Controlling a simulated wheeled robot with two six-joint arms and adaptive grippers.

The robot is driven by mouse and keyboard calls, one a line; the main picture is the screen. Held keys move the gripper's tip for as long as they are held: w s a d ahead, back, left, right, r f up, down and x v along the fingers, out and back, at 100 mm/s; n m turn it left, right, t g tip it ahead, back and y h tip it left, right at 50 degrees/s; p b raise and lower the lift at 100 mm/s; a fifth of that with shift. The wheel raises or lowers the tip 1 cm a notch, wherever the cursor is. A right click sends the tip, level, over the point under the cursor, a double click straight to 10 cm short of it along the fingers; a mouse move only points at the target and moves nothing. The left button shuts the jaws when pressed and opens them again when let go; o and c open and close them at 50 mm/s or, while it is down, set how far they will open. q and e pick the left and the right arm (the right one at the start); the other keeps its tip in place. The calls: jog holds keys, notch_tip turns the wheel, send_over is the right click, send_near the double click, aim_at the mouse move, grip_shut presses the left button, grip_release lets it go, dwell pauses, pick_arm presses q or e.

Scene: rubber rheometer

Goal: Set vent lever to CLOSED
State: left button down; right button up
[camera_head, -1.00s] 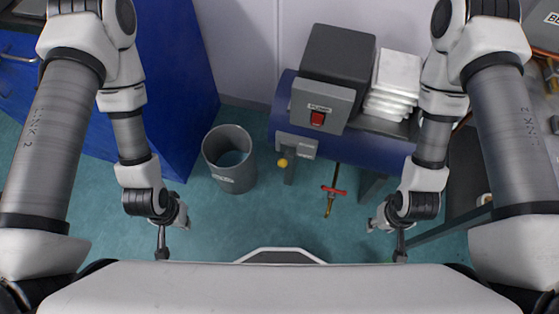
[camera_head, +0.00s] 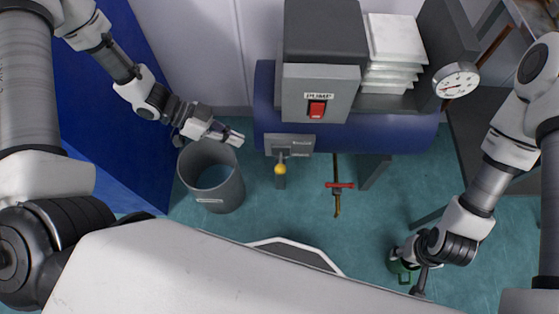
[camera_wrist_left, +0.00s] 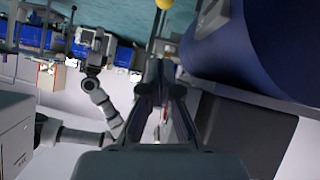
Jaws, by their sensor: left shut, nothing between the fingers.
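A lever with a yellow ball knob (camera_head: 280,169) hangs from a small grey plate (camera_head: 292,145) on the front of the blue tank (camera_head: 390,138). The plate's lettering is too small to read. In the left wrist view the yellow knob (camera_wrist_left: 164,4) shows at the top edge, beyond the fingers. My left gripper (camera_head: 238,138) is shut and empty, left of the lever and above the grey bin, apart from the knob. Its fingers also show in the left wrist view (camera_wrist_left: 160,75). My right gripper (camera_head: 418,283) is at the lower right, far from the lever; its finger opening is unclear.
A grey bin (camera_head: 228,190) stands below my left gripper. The tank carries a pump box with a red switch (camera_head: 317,109), stacked white slabs (camera_head: 396,40) and a gauge (camera_head: 456,82). A red-handled valve (camera_head: 340,185) hangs below it. A blue cabinet (camera_head: 90,120) stands left.

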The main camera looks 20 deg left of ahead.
pick_arm(q)
jog(key=shift+w, duration=0.15)
pick_arm(e)
jog(key=shift+d+f, duration=0.15)
jog(key=shift+f, duration=0.2)
pick_arm(q)
jog(key=b, duration=0.4)
send_over(281, 162)
jog(key=s+a, duration=0.2)
jog(key=a, duration=0.1)
notch_tip(281, 162, down, 6)
jog(key=f, duration=0.2)
jog(key=d+f+b, duration=0.1)
jog(key=shift+s+f, duration=0.15)
jog(key=shift+s, duration=0.15)
pick_arm(e)
notch_tip(281, 162, down, 5)
